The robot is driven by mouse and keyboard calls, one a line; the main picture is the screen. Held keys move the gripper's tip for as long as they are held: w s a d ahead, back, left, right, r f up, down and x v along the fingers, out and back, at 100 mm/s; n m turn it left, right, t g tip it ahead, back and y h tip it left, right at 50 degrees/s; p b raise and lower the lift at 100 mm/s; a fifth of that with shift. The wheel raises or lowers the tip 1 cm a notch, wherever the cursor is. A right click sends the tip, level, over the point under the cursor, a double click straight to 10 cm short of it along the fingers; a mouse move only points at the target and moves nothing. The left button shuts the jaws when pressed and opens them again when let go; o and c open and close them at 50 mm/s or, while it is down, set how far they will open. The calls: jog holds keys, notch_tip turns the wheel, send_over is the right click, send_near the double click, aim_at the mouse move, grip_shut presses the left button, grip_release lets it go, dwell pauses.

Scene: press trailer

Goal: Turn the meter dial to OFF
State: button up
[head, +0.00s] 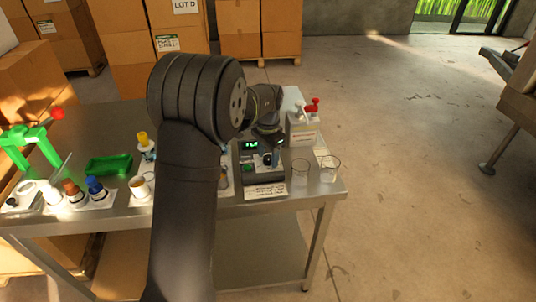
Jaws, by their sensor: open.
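The meter (262,172) is a dark box with lit green readouts, standing near the right end of the metal table. A small rounded knob, which looks like its dial (267,159), is on its front face. The dial's setting and labels are too small to read. My gripper (267,149) is open, pointing down over the meter and close to the dial. The fingers are dark and small against the meter, so I cannot tell whether they touch the dial. My arm hides part of the table left of the meter.
Two clear glass beakers (329,168) stand right of the meter. A white unit with red knobs (302,118) is behind them. Left on the metal table (120,207) are a green tray (109,165), a green press (30,143), bottles and cups.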

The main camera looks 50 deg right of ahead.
jog(key=c, duration=1)
jog(key=shift+n, duration=0.3)
jog(key=n, duration=1.1)
jog(key=shift+o, duration=0.2)
jog(key=shift+r+n, duration=0.1)
jog(key=shift+n, duration=0.2)
jog(key=o, duration=1)
jog(key=shift+c, duration=0.2)
